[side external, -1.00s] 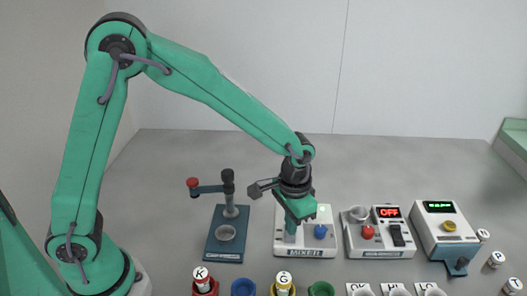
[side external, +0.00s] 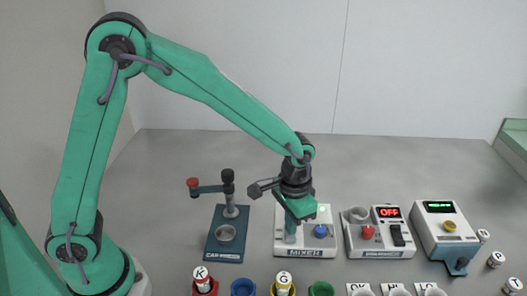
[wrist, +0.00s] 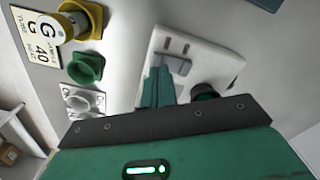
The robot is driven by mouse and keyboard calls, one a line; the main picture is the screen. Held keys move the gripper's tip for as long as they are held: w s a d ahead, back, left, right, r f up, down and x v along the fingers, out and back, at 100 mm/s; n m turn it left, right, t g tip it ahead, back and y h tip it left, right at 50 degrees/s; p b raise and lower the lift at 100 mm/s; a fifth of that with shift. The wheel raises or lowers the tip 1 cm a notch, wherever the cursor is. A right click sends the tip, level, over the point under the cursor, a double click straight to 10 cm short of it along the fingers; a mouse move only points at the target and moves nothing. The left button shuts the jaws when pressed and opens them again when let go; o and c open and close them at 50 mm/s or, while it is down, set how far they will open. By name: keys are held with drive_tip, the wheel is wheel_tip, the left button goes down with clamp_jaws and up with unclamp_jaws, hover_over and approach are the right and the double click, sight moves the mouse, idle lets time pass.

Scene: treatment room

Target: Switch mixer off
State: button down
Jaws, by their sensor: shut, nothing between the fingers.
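The mixer (side external: 308,250) is a white box with a dark "MIXER" label on its front and a blue knob (side external: 320,231) on its right half. My gripper (side external: 290,236) points down over the left half of the mixer, its green fingers shut with nothing between them. In the wrist view, the mixer's white top (wrist: 212,65) lies beyond the fingers (wrist: 158,82). A grey switch-like part (wrist: 177,64) shows right by the fingertips. The fingers partly hide it, and I cannot tell whether they touch it or which way it is set.
A cap press (side external: 222,250) with a red-knobbed arm stands left of the mixer. A white device with a red "OFF" display (side external: 389,212) stands close on the right, then one with a green display (side external: 438,207). A yellow holder with a "G" vial (side external: 283,280) sits in front.

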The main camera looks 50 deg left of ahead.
drive_tip(key=shift+f, duration=1)
idle(1.3)
drive_tip(key=shift+r, duration=3.55)
drive_tip(key=shift+a+r, duration=0.1)
drive_tip(key=s+a+r+n+t, duration=0.3)
drive_tip(key=s+a+r+t, duration=0.2)
drive_tip(key=s+a+r, duration=0.7)
drive_tip(key=shift+s+a+r+t, duration=0.15)
drive_tip(key=shift+s+a+t, duration=0.15)
drive_tip(key=shift+s+a, duration=1.7)
